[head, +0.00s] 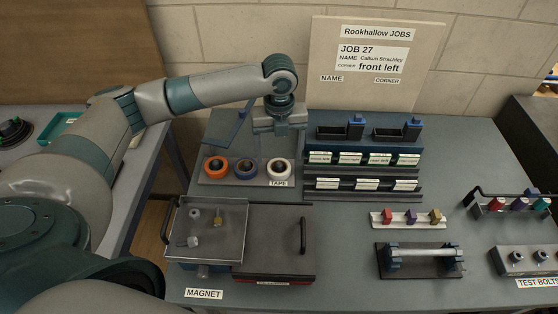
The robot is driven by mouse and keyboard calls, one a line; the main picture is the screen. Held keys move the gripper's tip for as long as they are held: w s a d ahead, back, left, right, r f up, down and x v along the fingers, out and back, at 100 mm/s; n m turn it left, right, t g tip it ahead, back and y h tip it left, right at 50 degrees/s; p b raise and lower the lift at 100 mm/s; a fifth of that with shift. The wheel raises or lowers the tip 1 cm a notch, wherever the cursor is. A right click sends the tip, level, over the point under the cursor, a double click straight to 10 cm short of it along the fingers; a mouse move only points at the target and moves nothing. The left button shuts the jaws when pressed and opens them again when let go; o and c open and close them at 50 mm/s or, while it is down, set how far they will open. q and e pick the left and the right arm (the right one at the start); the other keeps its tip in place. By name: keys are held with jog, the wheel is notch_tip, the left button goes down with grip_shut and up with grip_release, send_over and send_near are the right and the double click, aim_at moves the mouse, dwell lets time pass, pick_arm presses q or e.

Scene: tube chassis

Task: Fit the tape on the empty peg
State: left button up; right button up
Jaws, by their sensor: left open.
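Each has a dark centre. I cannot make out an empty peg, nor tell which rolls sit on pegs. My left gripper (277,147) points down above the board, over the blue and white rolls. It is open and holds nothing that I can see. My right gripper is out of view.
A rack (362,178) with labelled cards stands just right of the tape board. In front are a clear tray (205,231) with small parts and a dark box (274,240) with a handle. A notice board (372,70) leans at the wall.

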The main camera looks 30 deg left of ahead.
pick_arm(q)
notch_tip(320, 180, up, 13)
jog(key=b, duration=0.2)
jog(key=shift+s+f, duration=0.15)
dwell(1.2)
